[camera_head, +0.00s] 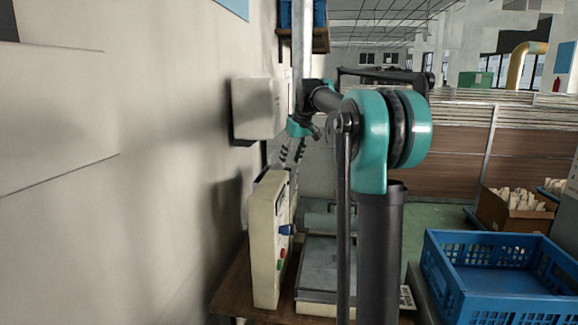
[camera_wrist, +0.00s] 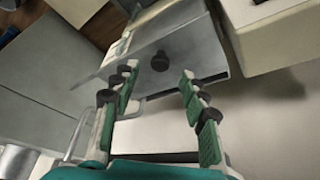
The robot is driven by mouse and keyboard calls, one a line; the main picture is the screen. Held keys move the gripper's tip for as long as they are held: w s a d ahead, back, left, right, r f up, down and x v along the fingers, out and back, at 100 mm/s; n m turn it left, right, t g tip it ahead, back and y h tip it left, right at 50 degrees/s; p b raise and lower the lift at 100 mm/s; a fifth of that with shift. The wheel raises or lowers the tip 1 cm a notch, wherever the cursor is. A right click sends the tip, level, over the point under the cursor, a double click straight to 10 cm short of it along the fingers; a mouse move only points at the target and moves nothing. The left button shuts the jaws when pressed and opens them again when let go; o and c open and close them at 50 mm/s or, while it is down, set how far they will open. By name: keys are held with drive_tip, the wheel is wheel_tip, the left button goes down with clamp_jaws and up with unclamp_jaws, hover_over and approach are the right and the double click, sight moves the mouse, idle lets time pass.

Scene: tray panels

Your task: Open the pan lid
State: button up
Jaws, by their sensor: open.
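In the wrist view, a grey metal panel (camera_wrist: 195,45), which looks like the pan lid, carries a small dark round knob (camera_wrist: 160,61). My gripper (camera_wrist: 157,74) is open, its green-padded fingers apart on the left and right, with the knob showing between and just beyond the tips. I see no contact, and the depth gap cannot be told. In the head view my gripper (camera_head: 291,153) hangs pointing down above a beige upright housing (camera_head: 266,240) with coloured buttons. I cannot make out the knob there. A flat grey metal plate (camera_head: 322,262) lies beside the housing, partly behind my arm.
A beige wall box (camera_head: 258,108) is fixed close to the left of my gripper, and the wall runs along that side. A blue crate (camera_head: 495,305) stands at the lower right, with a cardboard box (camera_head: 515,212) behind it. The wrist view shows a beige block (camera_wrist: 275,40) near the panel.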

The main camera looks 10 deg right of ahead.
sight(289, 169)
drive_tip(key=shift+x, duration=1.7)
clamp_jaws()
